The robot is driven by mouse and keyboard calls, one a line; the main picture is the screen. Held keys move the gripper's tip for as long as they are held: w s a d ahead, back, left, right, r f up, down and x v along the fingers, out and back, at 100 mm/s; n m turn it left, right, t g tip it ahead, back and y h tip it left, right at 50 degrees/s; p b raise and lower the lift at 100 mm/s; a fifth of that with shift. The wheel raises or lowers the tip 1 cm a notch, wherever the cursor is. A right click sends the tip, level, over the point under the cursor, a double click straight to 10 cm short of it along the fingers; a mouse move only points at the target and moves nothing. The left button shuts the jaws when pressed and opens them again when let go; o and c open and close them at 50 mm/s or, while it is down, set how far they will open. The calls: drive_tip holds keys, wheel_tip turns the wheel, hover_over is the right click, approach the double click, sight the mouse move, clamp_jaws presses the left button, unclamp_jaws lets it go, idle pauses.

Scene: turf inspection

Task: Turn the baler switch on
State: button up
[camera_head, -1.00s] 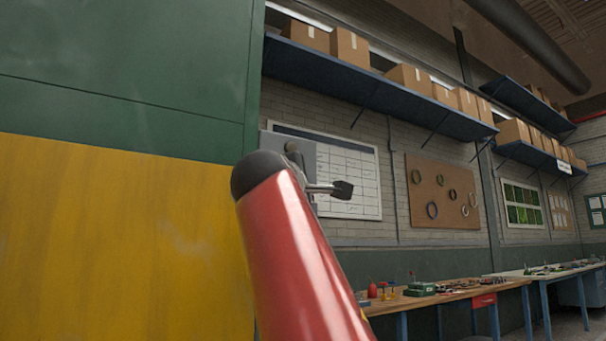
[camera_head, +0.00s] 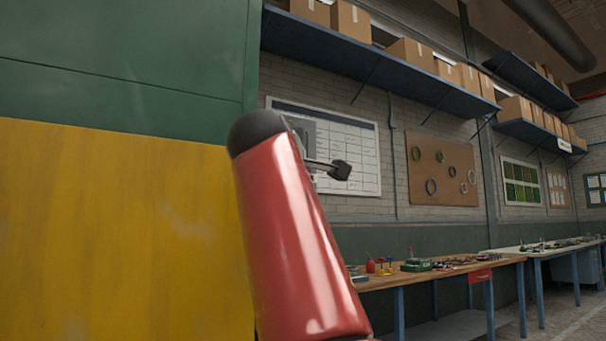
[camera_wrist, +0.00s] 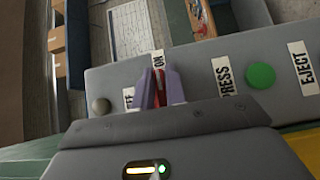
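The baler switch (camera_wrist: 159,82) is a red lever on a grey panel in the wrist view. An ON label (camera_wrist: 158,59) shows just beyond it, and a partly hidden OFF label (camera_wrist: 128,98) lies to its left. My gripper (camera_wrist: 160,85) has its two purple-grey fingers close against the lever on both sides, with no clear gap. The lever's base is hidden behind the gripper. In the head view, my red arm hides most of the grey panel (camera_head: 330,136), and the switch cannot be made out there.
A green button (camera_wrist: 261,75) with a PRESS label and an EJECT label are right of the switch. A grey round knob (camera_wrist: 101,106) is on the left. The green and yellow baler wall (camera_head: 110,230) fills the left. A workbench (camera_head: 440,272) stands beyond.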

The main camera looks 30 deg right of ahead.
drive_tip(key=o, duration=0.4)
drive_tip(key=shift+c, duration=0.2)
drive_tip(key=b+v, duration=0.2)
drive_tip(key=v, duration=0.6)
drive_tip(key=shift+d, duration=0.1)
drive_tip(key=a+f+m+g+y, duration=0.25)
drive_tip(key=f+y, duration=0.55)
drive_tip(key=f, duration=1.9)
drive_tip(key=s+a+f+m+g+y, duration=0.1)
drive_tip(key=s+f, duration=0.4)
drive_tip(key=f, duration=0.5)
drive_tip(key=s+a+f+m+g+y, duration=0.1)
drive_tip(key=s+a+f+m+g, duration=0.1)
drive_tip(key=f, duration=0.9)
drive_tip(key=s+a+f+m+g+y, duration=0.2)
drive_tip(key=s+a+f+m, duration=0.1)
drive_tip(key=s+f, duration=0.4)
wheel_tip(320, 180, down, 4)
drive_tip(key=shift+s+a+r+m, duration=0.25)
drive_tip(key=shift+s+a+m, duration=0.1)
drive_tip(key=shift+s+a, duration=0.1)
